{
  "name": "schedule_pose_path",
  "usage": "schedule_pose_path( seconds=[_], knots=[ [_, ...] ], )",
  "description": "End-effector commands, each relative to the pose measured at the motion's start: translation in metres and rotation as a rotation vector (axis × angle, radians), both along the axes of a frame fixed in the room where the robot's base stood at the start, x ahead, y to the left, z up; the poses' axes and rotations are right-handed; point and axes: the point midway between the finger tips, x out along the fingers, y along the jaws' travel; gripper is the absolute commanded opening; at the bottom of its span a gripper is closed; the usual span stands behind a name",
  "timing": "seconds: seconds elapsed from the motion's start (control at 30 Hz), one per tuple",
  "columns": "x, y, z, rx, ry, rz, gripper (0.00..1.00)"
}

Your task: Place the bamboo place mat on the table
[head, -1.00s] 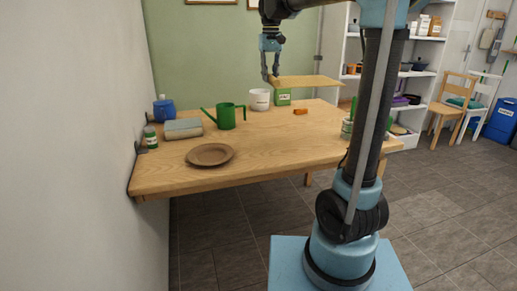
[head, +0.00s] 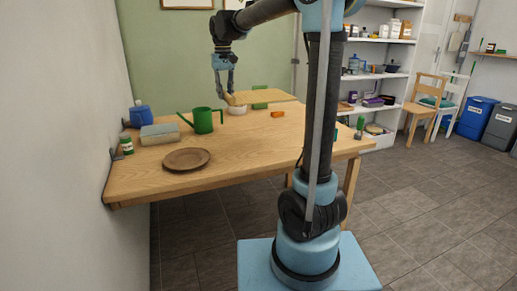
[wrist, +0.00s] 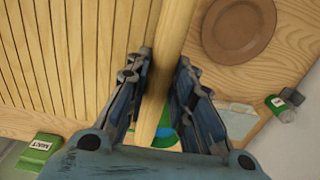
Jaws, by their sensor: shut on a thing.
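The bamboo place mat (head: 266,97) is a flat, pale wooden panel held above the far part of the wooden table (head: 240,150) in the head view. In the wrist view its slatted face (wrist: 70,60) fills the left side. My gripper (head: 226,97) is shut on the mat's edge, and its two fingers (wrist: 160,95) straddle a thick pale edge strip. In the head view the mat overlaps a white pot (head: 237,110) and a green box (head: 260,105). How far the mat is above them is hard to tell.
A small orange object (head: 277,114) lies further back.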

Motion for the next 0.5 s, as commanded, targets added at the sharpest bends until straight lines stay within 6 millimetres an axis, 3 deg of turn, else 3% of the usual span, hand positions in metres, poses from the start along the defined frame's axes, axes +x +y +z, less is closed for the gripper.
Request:
schedule_pose_path(
  seconds=[0.03, 0.2, 0.33, 0.5],
  knots=[
    [0.001, 0.000, -0.019, 0.000, 0.000, -0.001, 0.00],
    [-0.003, -0.001, -0.073, 0.001, 0.000, -0.001, 0.00],
    [-0.008, -0.002, -0.104, 0.001, 0.000, -0.001, 0.00],
    [-0.012, -0.004, -0.126, 0.001, 0.000, -0.001, 0.00]
  ],
)
